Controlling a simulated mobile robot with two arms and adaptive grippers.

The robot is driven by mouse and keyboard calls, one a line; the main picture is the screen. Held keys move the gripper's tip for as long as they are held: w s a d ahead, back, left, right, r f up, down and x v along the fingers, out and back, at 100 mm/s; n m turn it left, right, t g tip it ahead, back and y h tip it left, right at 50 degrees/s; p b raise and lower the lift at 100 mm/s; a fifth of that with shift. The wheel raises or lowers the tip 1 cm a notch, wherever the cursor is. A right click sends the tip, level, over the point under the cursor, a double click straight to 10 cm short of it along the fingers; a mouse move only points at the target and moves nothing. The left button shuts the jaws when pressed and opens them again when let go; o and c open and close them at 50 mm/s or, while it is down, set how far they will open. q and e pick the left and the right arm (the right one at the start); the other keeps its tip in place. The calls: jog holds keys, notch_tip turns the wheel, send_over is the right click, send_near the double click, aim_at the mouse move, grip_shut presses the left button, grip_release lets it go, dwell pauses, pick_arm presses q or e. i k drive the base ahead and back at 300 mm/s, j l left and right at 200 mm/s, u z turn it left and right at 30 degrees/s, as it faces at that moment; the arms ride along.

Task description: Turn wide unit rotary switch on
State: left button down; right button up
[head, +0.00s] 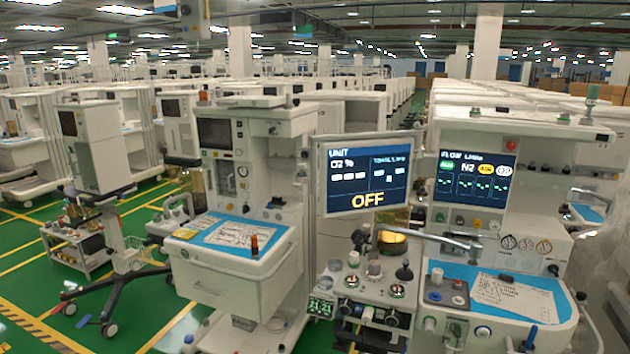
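Two anaesthesia carts stand close in front of me. The right cart (500,262) has a wide white body, a blue worktop and a flow screen (474,178). A tilted display (364,174) between the carts reads "UNIT" and, in yellow, "OFF". The left cart (235,275) has a dark screen. Neither of my grippers is in view.
A low module with knobs and gauges (365,290) stands between the carts, under a jointed grey arm (425,237). Paper sheets lie on both blue worktops. A wheeled stand (107,200) is at left. Green floor with yellow lines is open at lower left.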

aim_at(553, 269)
jog(key=z, duration=1.3)
